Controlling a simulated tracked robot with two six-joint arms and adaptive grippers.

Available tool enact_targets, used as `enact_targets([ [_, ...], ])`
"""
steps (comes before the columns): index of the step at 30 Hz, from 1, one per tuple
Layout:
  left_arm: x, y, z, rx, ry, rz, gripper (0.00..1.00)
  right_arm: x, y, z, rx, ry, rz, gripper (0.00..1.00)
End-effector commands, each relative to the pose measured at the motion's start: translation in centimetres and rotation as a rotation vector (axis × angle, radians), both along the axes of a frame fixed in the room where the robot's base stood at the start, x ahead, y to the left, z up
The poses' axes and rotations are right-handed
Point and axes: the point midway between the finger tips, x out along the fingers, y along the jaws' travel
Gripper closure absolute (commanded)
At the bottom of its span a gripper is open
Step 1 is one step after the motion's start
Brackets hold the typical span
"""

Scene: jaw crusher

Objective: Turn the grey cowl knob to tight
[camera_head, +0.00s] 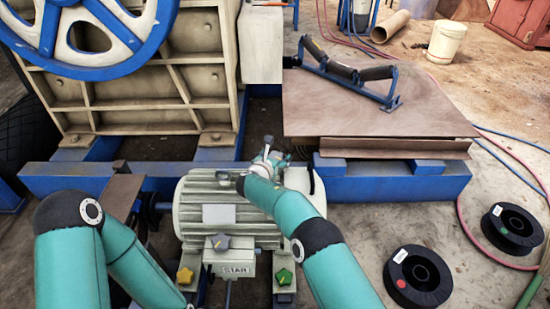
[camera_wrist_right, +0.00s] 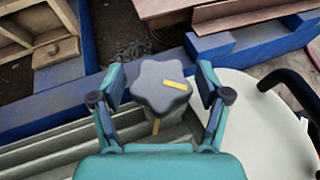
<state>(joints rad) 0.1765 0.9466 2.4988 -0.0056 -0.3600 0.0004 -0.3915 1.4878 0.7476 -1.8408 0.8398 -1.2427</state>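The grey cowl knob (camera_wrist_right: 160,74) is a dark grey, star-shaped knob on top of the pale motor cowl. A yellow bar on its top points right in the right wrist view. A second yellow mark (camera_wrist_right: 156,127) lies below the knob there, out of line with the bar. My right gripper (camera_wrist_right: 161,88) is open, with one finger on each side of the knob and a gap visible beside each. In the head view my right gripper (camera_head: 267,153) is above the motor (camera_head: 196,197) and the knob cannot be made out. My left gripper is out of frame.
Another grey knob (camera_head: 220,242) sits above the STAR box (camera_head: 236,269), with a yellow knob (camera_head: 184,275) and a green knob (camera_head: 284,277) low at the sides. A black handle (camera_wrist_right: 290,85) rises right of the cowl. Blue beams (camera_head: 380,185) run behind the motor.

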Motion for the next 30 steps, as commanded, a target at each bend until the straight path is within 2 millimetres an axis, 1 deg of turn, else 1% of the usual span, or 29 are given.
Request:
enact_targets([
  [11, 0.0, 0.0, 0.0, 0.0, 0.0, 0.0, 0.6, 0.0, 0.0, -0.1, -0.001, 0.001, 0.0, 0.16],
  [17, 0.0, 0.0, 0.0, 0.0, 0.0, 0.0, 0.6, -0.8, 0.3, 0.3, -0.003, 0.002, 0.0, 0.16],
  [23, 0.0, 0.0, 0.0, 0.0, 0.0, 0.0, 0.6, -2.7, 0.9, 1.2, -0.001, 0.001, 0.003, 0.16],
  [30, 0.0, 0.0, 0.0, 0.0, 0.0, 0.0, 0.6, -6.3, 2.3, 2.8, -0.002, 0.002, 0.005, 0.16],
])
